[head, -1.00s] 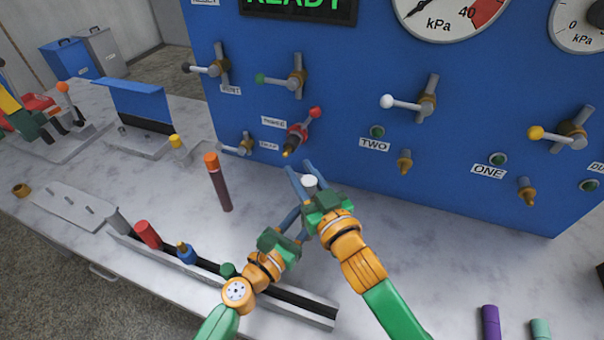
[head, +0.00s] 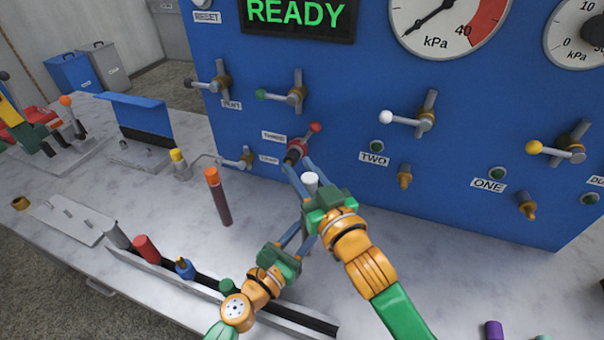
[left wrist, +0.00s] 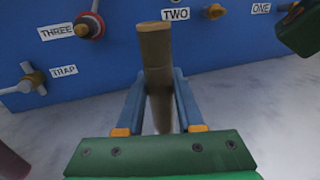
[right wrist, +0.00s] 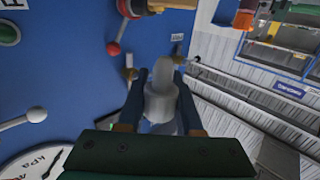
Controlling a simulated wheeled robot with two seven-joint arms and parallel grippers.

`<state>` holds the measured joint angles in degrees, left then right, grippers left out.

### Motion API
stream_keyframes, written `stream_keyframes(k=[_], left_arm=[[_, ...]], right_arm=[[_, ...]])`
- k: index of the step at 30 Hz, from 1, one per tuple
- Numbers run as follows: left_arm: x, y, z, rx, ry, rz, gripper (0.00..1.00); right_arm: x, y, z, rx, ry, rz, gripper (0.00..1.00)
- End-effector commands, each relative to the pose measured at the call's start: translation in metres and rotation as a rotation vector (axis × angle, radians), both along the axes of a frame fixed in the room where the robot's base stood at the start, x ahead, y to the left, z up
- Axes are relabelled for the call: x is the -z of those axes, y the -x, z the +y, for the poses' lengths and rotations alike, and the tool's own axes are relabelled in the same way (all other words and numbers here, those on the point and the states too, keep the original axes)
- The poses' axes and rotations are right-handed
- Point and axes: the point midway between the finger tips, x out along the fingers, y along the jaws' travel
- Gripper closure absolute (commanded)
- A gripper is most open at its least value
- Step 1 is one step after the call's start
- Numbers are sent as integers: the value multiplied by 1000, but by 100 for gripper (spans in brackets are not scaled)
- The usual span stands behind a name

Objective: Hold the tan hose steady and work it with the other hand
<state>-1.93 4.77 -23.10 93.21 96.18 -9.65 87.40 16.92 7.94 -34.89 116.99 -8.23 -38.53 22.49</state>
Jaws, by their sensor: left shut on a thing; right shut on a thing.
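The tan hose (left wrist: 154,45) stands between the fingers of my left gripper (head: 301,232), its tan end pointing up toward the panel in the left wrist view. My left gripper is shut on it; in the head view the hose is mostly hidden. My right gripper (head: 297,166) is shut on a grey-white piece with a narrower tip (right wrist: 161,95). Its white top also shows in the head view (head: 311,179). My right fingertips are close to the red port THREE (head: 298,147), and the port's outlet is partly covered there; contact cannot be told.
The blue panel (head: 340,95) rises behind, with levers and brass outlets under TWO (head: 404,177) and ONE (head: 527,205). An orange-topped dark rod (head: 218,195) stands left. A rail (head: 312,320) with several coloured pieces lies in front. The table right of my arms is mostly clear.

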Motion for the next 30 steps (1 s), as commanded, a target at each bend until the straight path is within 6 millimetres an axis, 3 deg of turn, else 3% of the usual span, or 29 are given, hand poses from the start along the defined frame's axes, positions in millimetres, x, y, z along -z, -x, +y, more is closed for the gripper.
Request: stream_keyframes(k=[7,18,25,26,30], left_arm=[[0,0,0,0,0,0,100],[0,0,0,0,0,0,100],[0,0,0,0,0,0,100],[0,0,0,0,0,0,61],[0,0,0,0,0,0,29]], right_arm=[[-2,0,0,0,-1,-2,100],[-29,0,0,0,-1,-2,100],[-30,0,0,0,0,-1,100],[-30,0,0,0,0,-1,100],[-30,0,0,0,0,0,100]])
